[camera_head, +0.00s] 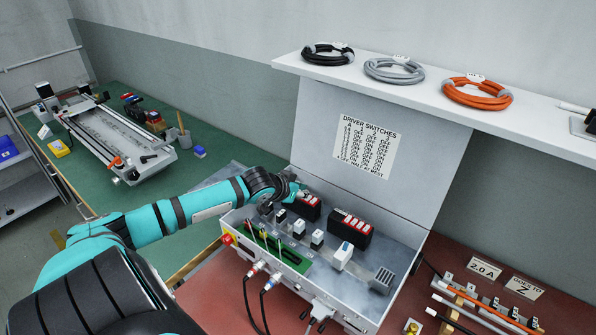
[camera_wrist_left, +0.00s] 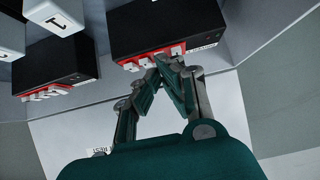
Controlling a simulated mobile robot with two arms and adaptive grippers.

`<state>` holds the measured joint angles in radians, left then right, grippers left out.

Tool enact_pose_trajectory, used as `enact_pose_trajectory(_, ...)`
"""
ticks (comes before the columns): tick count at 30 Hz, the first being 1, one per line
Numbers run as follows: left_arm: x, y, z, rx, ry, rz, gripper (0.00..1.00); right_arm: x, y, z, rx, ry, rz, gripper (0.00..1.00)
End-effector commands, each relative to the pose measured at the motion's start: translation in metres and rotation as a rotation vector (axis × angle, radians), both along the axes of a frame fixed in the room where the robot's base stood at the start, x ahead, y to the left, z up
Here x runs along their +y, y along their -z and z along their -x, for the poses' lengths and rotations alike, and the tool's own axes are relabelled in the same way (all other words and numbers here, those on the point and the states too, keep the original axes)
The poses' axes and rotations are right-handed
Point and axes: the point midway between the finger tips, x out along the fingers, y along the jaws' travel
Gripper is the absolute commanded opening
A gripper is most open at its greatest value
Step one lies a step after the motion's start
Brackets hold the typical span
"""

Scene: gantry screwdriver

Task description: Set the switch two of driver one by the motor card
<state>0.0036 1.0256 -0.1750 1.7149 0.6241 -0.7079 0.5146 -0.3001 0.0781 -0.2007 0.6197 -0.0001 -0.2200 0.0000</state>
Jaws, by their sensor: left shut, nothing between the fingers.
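An open grey control box (camera_head: 355,310) holds two black drivers with red switch blocks and white switches. My left gripper (camera_head: 293,191) is at the left driver (camera_head: 308,207); the other driver (camera_head: 350,229) stands to its right. In the left wrist view, my left gripper (camera_wrist_left: 162,66) is shut and empty, its tips at the switch row (camera_wrist_left: 150,57) of the nearer driver (camera_wrist_left: 165,25). Contact with a switch cannot be told. The other driver shows at left (camera_wrist_left: 50,68). A driver switches card (camera_head: 367,147) with ON/OFF rows is on the lid. Small labels read "2.0 A" (camera_head: 486,268) and "GOES TO Z" (camera_head: 524,288).
White relay-like blocks (camera_head: 343,256) and a green terminal board (camera_head: 278,250) sit in the box, with cables in front. A shelf (camera_head: 385,80) with coiled cables is above. A linear gantry (camera_head: 112,135) stands on the green bench at left.

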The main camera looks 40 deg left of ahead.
Motion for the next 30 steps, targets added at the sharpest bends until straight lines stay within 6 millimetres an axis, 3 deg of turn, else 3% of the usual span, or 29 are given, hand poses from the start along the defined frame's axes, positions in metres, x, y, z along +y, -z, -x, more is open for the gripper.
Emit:
enact_pose_trajectory(11,0.002,-0.046,-0.004,0.003,-0.001,0.001,0.00,0.000,-0.054,-0.001,-0.001,0.000,0.001,0.40)
enact_pose_trajectory(13,0.002,-0.043,0.006,0.007,0.002,-0.003,0.00,-0.001,-0.046,0.000,0.000,0.000,0.001,0.40)
enact_pose_trajectory(16,-0.001,-0.054,0.020,0.007,0.005,-0.003,0.00,-0.001,-0.044,0.002,0.002,0.000,0.001,0.40)
enact_pose_trajectory(30,-0.007,-0.093,0.069,0.006,0.001,0.003,0.00,-0.002,-0.049,-0.001,-0.002,0.000,0.003,0.40)
